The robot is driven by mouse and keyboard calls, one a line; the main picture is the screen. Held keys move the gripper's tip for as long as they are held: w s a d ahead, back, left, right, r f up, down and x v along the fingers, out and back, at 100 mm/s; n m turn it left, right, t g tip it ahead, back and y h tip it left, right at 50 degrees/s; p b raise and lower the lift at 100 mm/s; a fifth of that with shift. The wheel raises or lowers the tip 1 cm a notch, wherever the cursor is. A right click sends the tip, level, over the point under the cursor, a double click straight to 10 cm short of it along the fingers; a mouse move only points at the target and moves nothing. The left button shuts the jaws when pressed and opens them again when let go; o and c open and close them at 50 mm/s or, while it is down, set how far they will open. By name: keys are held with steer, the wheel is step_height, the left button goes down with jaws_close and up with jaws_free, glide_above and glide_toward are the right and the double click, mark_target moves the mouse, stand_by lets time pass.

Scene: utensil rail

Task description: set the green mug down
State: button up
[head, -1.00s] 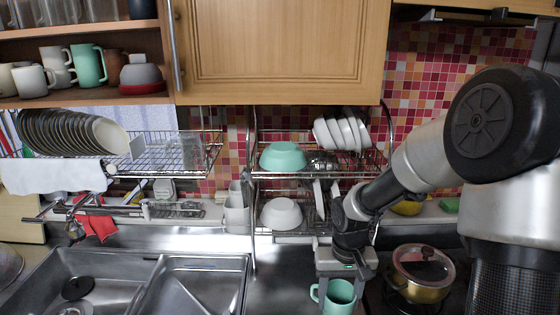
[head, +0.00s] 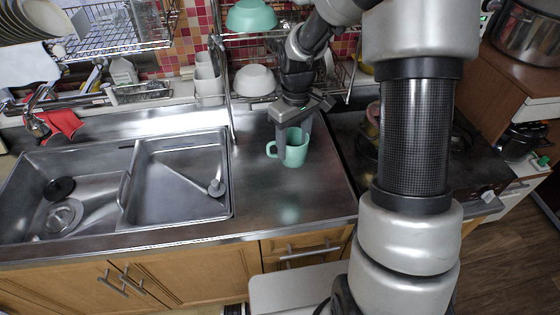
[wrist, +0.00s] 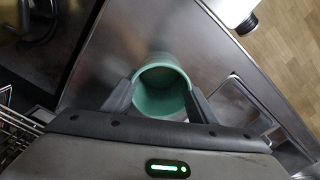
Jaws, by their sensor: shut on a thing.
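The green mug (head: 296,150) is upright at the steel counter (head: 290,205), to the right of the sink, with its handle to the left in the head view. My gripper (head: 294,138) reaches down from above and is shut on the mug. In the wrist view the mug (wrist: 161,92) sits between the two dark fingers (wrist: 158,100), its open mouth facing the camera. The mug looks empty. I cannot tell whether its base touches the counter or hangs just above it.
The double sink (head: 180,180) lies left of the mug. The stove (head: 420,150) is to the right, partly behind my arm. A dish rack with a white bowl (head: 254,80) and a green bowl (head: 251,15) stands behind. The counter in front of the mug is clear.

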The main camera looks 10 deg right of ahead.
step_height(320, 180, down, 10)
steer(key=shift+r, duration=0.1)
stand_by(0.4)
steer(key=shift+f, duration=0.25)
steer(key=o, duration=1.2)
steer(key=shift+r, duration=0.1)
steer(key=shift+o, duration=0.2)
